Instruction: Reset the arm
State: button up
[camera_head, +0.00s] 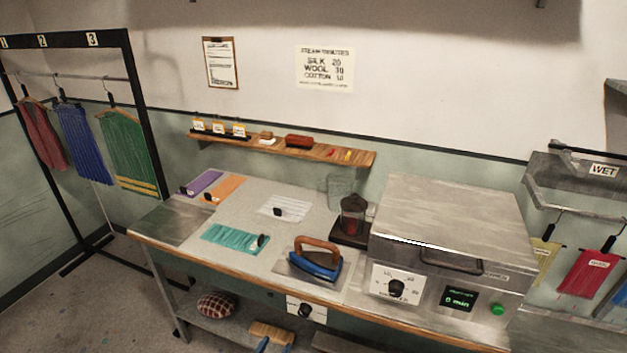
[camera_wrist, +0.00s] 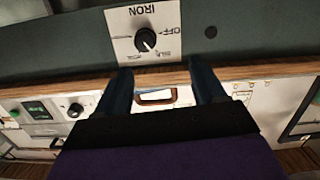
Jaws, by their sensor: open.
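My gripper (camera_wrist: 163,85) shows only in the wrist view. Its two dark blue fingers stand well apart with nothing held between them. That view is upside down. The iron dial (camera_wrist: 145,40), black on a white plate, is beyond the fingertips, apart from them. The iron's handle (camera_wrist: 156,97) shows in the gap between the fingers, farther off. In the head view no part of my arm shows. There the iron (camera_head: 316,264), blue with a wooden handle, stands on its plate, and the same dial (camera_head: 306,308) is on the table's front below it.
The worktable (camera_head: 185,238) holds several cloth swatches and a metal steamer (camera_head: 450,215) with a green display. A rack (camera_head: 72,42) with hanging cloths is at left, a shelf (camera_head: 290,147) on the back wall. A checked cushion (camera_head: 217,305) and a brush (camera_head: 270,333) lie below the table.

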jog(key=w+a+r+g+y, duration=0.1)
jog(key=w+r+g+y, duration=0.35)
jog(key=w+r, duration=0.65)
jog(key=s+d+r+n+g+y, duration=0.1)
jog(key=s+d+r+g+y, duration=0.2)
jog(key=r, duration=0.4)
jog(key=s+d+r+g, duration=0.1)
jog(key=s+d+r, duration=0.25)
jog(key=r, duration=0.45)
jog(key=s+d+r+g, duration=0.3)
jog(key=s+d, duration=0.4)
jog(key=s, duration=0.7)
jog(key=s+d+r+n+g+h, duration=0.1)
jog(key=s+d+r+g, duration=0.2)
jog(key=s, duration=1.1)
jog(key=s+d+r+n+g+h, duration=0.1)
jog(key=s+d+r+g, duration=0.2)
jog(key=s+d+r, duration=0.3)
jog(key=s+d, duration=0.5)
jog(key=s, duration=0.3)
jog(key=shift+s+d+r, duration=0.25)
jog(key=shift+s+r, duration=0.05)
jog(key=shift+r, duration=0.1)
